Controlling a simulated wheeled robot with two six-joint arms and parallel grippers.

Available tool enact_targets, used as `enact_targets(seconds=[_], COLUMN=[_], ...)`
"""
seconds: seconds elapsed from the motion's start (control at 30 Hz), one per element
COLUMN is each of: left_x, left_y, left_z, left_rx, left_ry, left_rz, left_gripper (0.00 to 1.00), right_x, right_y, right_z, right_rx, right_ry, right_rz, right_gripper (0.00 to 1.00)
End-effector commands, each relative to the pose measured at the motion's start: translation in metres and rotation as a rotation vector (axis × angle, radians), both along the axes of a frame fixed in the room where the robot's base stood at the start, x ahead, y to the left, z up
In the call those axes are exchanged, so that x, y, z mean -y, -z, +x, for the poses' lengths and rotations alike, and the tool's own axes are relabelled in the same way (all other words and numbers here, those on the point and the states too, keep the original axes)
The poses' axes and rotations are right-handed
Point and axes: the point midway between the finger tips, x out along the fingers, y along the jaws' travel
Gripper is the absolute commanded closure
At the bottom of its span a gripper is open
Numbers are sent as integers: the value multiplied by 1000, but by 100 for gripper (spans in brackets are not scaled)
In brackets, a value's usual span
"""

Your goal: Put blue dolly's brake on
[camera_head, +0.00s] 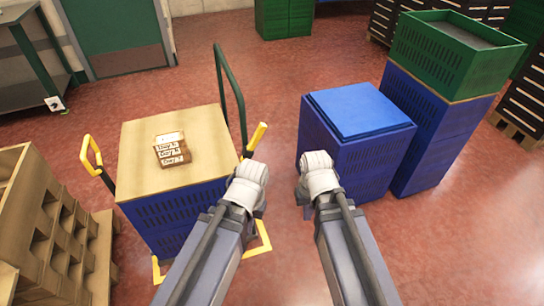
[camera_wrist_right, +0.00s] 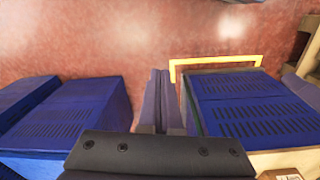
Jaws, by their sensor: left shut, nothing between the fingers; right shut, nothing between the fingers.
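Blue crates (camera_head: 180,218) under a tan board (camera_head: 140,180) stand at left on a base with yellow parts. A yellow floor-level frame (camera_head: 262,240) shows at its near right corner, also in the right wrist view (camera_wrist_right: 215,62). Yellow handles rise at its left (camera_head: 92,152) and right (camera_head: 257,136). The dolly's own body and brake are mostly hidden; I cannot tell its colour. My left gripper (camera_head: 259,210) is shut and empty, beside the stack's right side, mostly hidden by its arm. My right gripper (camera_wrist_right: 163,100) is shut and empty, over the gap between the blue stacks.
A small labelled box (camera_head: 171,149) sits on the board. A dark green upright handle (camera_head: 231,90) stands behind. A blue lidded stack (camera_head: 358,150) and a taller stack with a green crate (camera_head: 450,60) stand right. A wooden rack (camera_head: 45,220) is close at left. Front-right floor is clear.

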Motion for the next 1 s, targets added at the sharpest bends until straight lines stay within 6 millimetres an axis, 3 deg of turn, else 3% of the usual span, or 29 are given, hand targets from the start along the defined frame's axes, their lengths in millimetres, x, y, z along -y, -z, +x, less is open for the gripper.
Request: enact_targets(seconds=[0.03,0.1,0.47,0.7,0.83,1.0], left_x=[0,0,0,0,0,0], left_y=[28,46,140,202,232,244], left_z=[0,0,0,1,1,1], left_rx=[0,0,1,2,2,2], left_ry=[0,1,2,3,3,3], left_rz=[0,0,1,1,1,1], left_gripper=[100,100,100,100,100,100], right_x=[2,4,7,-6,-25,-49], right_y=[28,46,138,191,201,170], right_z=[2,4,20,40,62,93], right_rx=[2,5,25,44,57,67], right_ry=[11,25,111,207,295,406], right_rz=[9,21,144,338,552,867], right_gripper=[100,100,100,100,100,100])
